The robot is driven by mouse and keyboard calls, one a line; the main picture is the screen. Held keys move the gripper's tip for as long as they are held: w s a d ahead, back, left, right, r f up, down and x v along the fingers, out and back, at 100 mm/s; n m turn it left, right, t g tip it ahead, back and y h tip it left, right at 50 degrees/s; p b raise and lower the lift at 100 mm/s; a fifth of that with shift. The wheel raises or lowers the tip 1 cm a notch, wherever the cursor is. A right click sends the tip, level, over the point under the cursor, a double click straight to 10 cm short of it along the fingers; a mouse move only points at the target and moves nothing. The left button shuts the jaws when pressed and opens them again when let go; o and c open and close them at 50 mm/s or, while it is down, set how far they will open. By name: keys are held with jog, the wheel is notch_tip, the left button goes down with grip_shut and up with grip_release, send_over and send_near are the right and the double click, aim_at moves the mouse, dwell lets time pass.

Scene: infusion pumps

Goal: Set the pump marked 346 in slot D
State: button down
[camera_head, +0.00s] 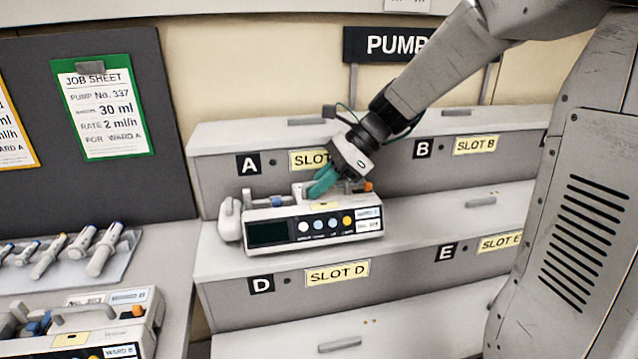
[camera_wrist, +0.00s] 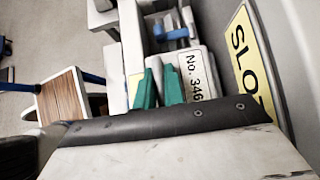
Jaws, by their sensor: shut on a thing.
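The pump marked 346 (camera_head: 268,236) is white with a dark screen and coloured buttons. It is upright on or just above the ledge over the Slot D label (camera_head: 337,273); I cannot tell whether it touches. Its "No. 346" label (camera_wrist: 194,77) is readable in the wrist view. My gripper (camera_head: 321,187), with teal fingers, comes down from the upper right and is shut on the top of this pump. The fingers also show in the wrist view (camera_wrist: 160,88) beside the label.
Slot A's drawer front (camera_head: 222,178) stands close behind the pump. Slot E's ledge (camera_head: 450,222) to the right is clear. Another pump (camera_head: 128,312) lies on the left bench near a tray (camera_head: 118,262) of syringes. A job sheet (camera_head: 102,110) for pump 337 hangs at left.

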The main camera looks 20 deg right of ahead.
jog(key=shift+f, duration=0.45)
dwell(0.5)
jog(key=c, duration=1.4)
grip_release()
jog(key=v, duration=0.7)
jog(key=shift+d+r, duration=0.25)
jog(key=shift+d, duration=0.1)
jog(key=shift+s+a, duration=0.25)
jog(key=shift+s, duration=0.05)
jog(key=s+a+f+n+h, duration=0.1)
jog(key=s+n+h, duration=0.3)
jog(key=s+n, duration=0.6)
jog(key=s+a+f+n+h, duration=0.1)
jog(key=s+f+n+h, duration=0.2)
jog(key=s+n, duration=0.7)
jog(key=s+h, duration=0.1)
jog(key=s, duration=0.2)
jog(key=shift+s+h, duration=0.15)
jog(key=shift+h, duration=0.25)
